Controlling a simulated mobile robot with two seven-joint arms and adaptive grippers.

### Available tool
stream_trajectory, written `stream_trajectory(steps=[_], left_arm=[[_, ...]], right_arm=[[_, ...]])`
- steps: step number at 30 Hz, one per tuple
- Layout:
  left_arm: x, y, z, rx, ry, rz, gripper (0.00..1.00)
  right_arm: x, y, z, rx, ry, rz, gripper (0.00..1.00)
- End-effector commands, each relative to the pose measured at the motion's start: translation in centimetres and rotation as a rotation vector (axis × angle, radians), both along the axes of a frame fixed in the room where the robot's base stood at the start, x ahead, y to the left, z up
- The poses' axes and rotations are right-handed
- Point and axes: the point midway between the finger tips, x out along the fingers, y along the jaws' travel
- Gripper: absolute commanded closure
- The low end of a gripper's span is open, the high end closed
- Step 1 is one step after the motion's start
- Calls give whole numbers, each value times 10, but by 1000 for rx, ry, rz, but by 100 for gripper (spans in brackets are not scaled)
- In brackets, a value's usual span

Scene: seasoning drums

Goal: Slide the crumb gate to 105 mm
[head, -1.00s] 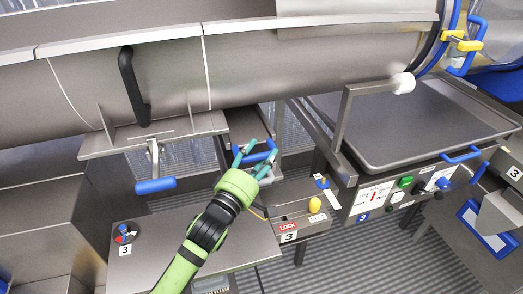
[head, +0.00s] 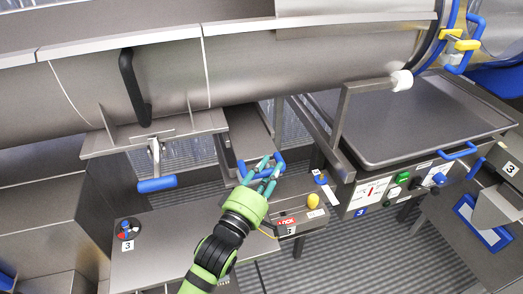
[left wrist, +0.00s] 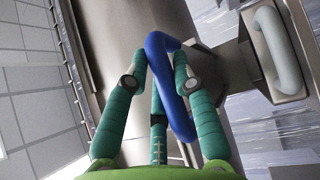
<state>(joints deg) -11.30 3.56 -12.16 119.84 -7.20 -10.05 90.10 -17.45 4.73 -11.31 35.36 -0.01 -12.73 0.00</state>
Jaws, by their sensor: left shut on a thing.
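The crumb gate (head: 250,128) is a flat grey metal slide under the drum, with a blue handle (head: 280,168) at its near end. My left gripper (head: 262,167) reaches the handle from below in the head view and is shut on it. In the left wrist view, the blue handle (left wrist: 170,85) runs between the teal fingers of my left gripper (left wrist: 155,85). The fingers hide part of the handle in the head view. No readable scale for the gate position shows. My right gripper is not in view.
A box with a LOCK label (head: 287,222) and a yellow knob (head: 313,201) stands just right of my left wrist. A blue-handled lever (head: 157,184) hangs from the drum (head: 300,70) at left. A control panel (head: 385,190) is at right.

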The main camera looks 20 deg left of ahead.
Motion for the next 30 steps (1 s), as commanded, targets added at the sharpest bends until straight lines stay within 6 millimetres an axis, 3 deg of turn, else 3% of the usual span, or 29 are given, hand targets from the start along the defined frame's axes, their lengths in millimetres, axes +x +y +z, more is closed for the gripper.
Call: stream_trajectory(steps=[3, 6, 17, 18, 19, 20, 30], left_arm=[[-23, -15, -2, -1, 13, -1, 100], [-33, -23, -2, 1, 10, -1, 100], [-38, -26, -3, 7, 8, -1, 100], [-38, -26, -3, 6, 8, -1, 66], [-38, -26, -3, 6, 9, -1, 54], [-38, -26, -3, 6, 8, -1, 49], [-38, -25, -2, 4, 4, 0, 49]], right_arm=[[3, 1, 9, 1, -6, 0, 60], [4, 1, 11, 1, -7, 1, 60], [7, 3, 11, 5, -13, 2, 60], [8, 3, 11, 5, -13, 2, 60], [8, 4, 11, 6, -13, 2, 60], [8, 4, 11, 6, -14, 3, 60], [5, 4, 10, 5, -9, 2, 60]])
